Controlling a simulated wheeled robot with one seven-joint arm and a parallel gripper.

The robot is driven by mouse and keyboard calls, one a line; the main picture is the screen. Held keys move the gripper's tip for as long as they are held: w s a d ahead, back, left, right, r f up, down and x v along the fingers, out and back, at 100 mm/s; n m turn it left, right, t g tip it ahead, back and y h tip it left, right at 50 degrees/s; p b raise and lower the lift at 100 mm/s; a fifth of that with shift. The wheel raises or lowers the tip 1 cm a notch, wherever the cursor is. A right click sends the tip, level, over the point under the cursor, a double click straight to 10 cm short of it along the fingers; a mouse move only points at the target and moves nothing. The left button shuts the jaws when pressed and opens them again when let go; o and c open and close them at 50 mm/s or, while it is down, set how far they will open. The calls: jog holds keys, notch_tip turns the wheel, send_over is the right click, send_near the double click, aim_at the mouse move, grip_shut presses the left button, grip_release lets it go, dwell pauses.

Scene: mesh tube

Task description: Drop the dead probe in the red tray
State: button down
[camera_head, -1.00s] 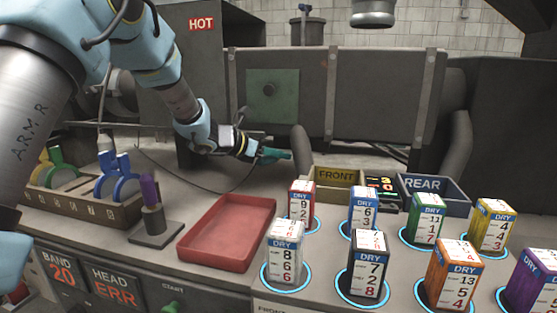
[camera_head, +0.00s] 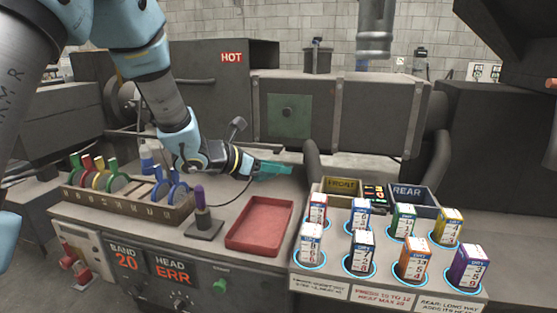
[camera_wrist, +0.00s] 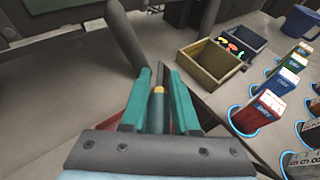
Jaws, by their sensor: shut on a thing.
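The red tray (camera_head: 258,226) lies on the bench in the middle of the head view, and its inside looks empty. My gripper (camera_head: 287,168) has teal fingers and is above and behind the tray's far edge in that view. In the wrist view my gripper (camera_wrist: 160,80) is closed around a slim grey-green probe (camera_wrist: 158,112) with an orange band and a dark tip. The fingers hide part of the probe. Slivers of red show beside the fingers, probably the tray, mostly hidden.
A purple-topped peg (camera_head: 200,199) stands left of the tray. A rack (camera_head: 130,208) of coloured rings stands farther left. Several numbered boxes (camera_head: 361,252) sit in lit circles at right. FRONT (camera_head: 341,186) and REAR (camera_head: 408,191) bins stand behind them. A dark machine (camera_head: 340,110) backs the bench.

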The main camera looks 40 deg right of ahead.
jog(key=shift+s+a+f, duration=0.1)
jog(key=shift+a, duration=0.05)
jog(key=shift+f+b, duration=1.1)
jog(key=shift+f, duration=1.8)
jog(key=c, duration=0.6)
grip_release()
jog(key=b+v, duration=0.2)
jog(key=v, duration=0.8)
jog(key=shift+a+r+b, duration=0.2)
jog(key=shift+a+b, duration=0.15)
jog(key=shift+b, duration=0.05)
